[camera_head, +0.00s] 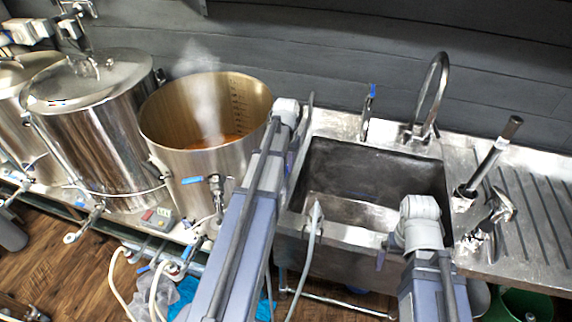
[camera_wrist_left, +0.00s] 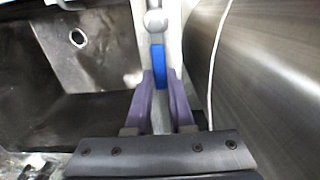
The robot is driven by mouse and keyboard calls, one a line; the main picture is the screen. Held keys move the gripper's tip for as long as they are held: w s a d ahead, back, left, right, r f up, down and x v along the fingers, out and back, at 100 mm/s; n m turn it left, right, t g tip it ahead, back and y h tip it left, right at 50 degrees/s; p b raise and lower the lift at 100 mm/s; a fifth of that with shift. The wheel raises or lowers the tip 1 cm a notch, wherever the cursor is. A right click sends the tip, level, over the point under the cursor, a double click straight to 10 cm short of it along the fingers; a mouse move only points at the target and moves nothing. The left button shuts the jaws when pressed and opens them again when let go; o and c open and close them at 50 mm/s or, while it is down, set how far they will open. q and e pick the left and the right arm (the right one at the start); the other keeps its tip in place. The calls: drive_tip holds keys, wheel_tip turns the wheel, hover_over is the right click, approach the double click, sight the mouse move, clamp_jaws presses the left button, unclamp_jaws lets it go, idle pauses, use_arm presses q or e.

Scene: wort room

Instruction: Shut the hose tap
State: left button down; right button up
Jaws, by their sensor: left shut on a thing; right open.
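In the left wrist view, the purple fingers of my left gripper (camera_wrist_left: 160,90) are closed around a blue lever (camera_wrist_left: 158,65), which looks like the hose tap's handle. A rounded pale metal part (camera_wrist_left: 155,20) shows just beyond the lever. The spot lies between the sink and a steel kettle. In the head view my left arm hides the lever and the fingers. My right gripper (camera_head: 384,254) is over the front of the sink, apart from the tap, and mostly hidden by its own wrist; it is open.
The steel sink basin (camera_head: 335,185) lies right of my left arm. A steaming open kettle (camera_head: 205,120) stands on the left. Behind the sink are a curved faucet (camera_head: 436,90) and a small blue-topped tap (camera_head: 370,100). A ribbed drainboard (camera_head: 535,215) is at right.

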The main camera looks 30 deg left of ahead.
use_arm(q)
drive_tip(key=shift+d, duration=0.1)
drive_tip(key=d+m, duration=0.1)
drive_tip(key=m, duration=0.1)
drive_tip(key=d+m, duration=0.1)
drive_tip(key=m, duration=0.1)
drive_tip(key=s+d+m, duration=0.4)
drive_tip(key=d+m, duration=0.1)
drive_tip(key=m, duration=0.8)
drive_tip(key=shift+s+m, duration=0.2)
drive_tip(key=shift+m, duration=0.2)
idle(0.5)
drive_tip(key=c, duration=0.8)
unclamp_jaws()
drive_tip(key=shift+r, duration=0.1)
